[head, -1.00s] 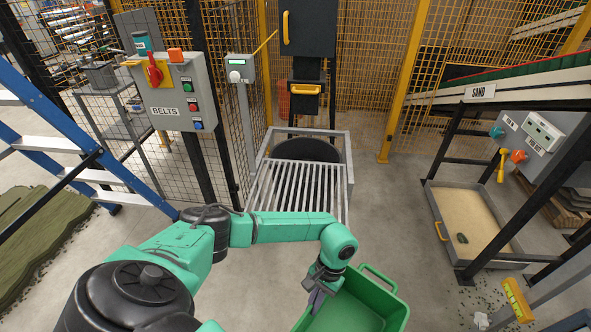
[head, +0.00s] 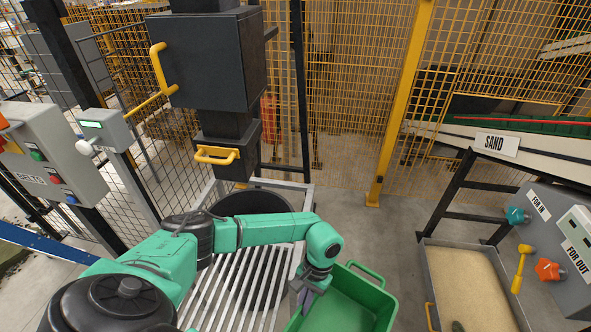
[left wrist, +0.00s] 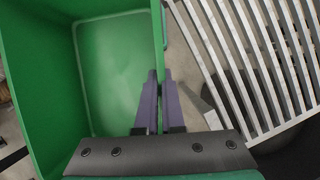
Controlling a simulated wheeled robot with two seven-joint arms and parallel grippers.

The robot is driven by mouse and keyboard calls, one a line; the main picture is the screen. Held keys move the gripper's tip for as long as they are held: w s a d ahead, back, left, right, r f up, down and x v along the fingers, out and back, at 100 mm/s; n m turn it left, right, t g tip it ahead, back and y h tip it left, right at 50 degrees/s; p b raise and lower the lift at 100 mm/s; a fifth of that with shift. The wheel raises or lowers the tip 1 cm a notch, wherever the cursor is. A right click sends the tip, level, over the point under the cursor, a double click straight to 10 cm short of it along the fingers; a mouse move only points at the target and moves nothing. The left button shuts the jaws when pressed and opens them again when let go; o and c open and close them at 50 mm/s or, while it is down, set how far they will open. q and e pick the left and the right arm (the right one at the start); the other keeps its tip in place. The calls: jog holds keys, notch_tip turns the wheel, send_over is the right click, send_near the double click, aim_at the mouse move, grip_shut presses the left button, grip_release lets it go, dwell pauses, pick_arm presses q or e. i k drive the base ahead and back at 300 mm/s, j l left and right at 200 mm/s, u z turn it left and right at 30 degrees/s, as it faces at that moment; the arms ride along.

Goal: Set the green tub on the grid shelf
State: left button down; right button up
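The green tub (head: 348,302) is at the bottom centre of the head view, held up by its left side wall. My left gripper (head: 303,297) is at that wall. In the left wrist view its purple fingers (left wrist: 160,100) sit on both sides of the tub's wall, shut on it. The inside of the tub (left wrist: 115,65) looks empty. The grid shelf (head: 243,290) is a rack of pale metal bars just left of the tub, partly hidden by my left arm. Its bars also show at the right of the left wrist view (left wrist: 235,60). My right gripper is not in view.
A dark machine with yellow handles (head: 213,60) stands above and behind the shelf. A round black opening (head: 250,203) lies at the shelf's back. A yellow post (head: 400,110) and mesh fence stand behind. A sand tray (head: 465,285) and control box (head: 560,235) are at right.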

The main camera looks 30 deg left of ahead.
aim_at(217, 286)
jog(key=i+l+u, duration=0.1)
jog(key=i+u, duration=0.2)
jog(key=u, duration=0.15)
jog(key=i+l+u, duration=0.15)
jog(key=i+u, duration=0.25)
jog(key=i+l+u, duration=0.15)
jog(key=u, duration=0.3)
jog(key=i+l+u, duration=0.15)
jog(key=l+u, duration=0.3)
jog(key=i+l+u, duration=0.15)
jog(key=l+u, duration=0.3)
jog(key=i+l+u, duration=0.15)
jog(key=l+u, duration=0.15)
jog(key=i+l+u, duration=0.1)
jog(key=l+u, duration=0.25)
jog(key=l, duration=0.15)
jog(key=l+u, duration=0.3)
jog(key=l, duration=0.15)
jog(key=i+l, duration=0.1)
jog(key=l, duration=0.15)
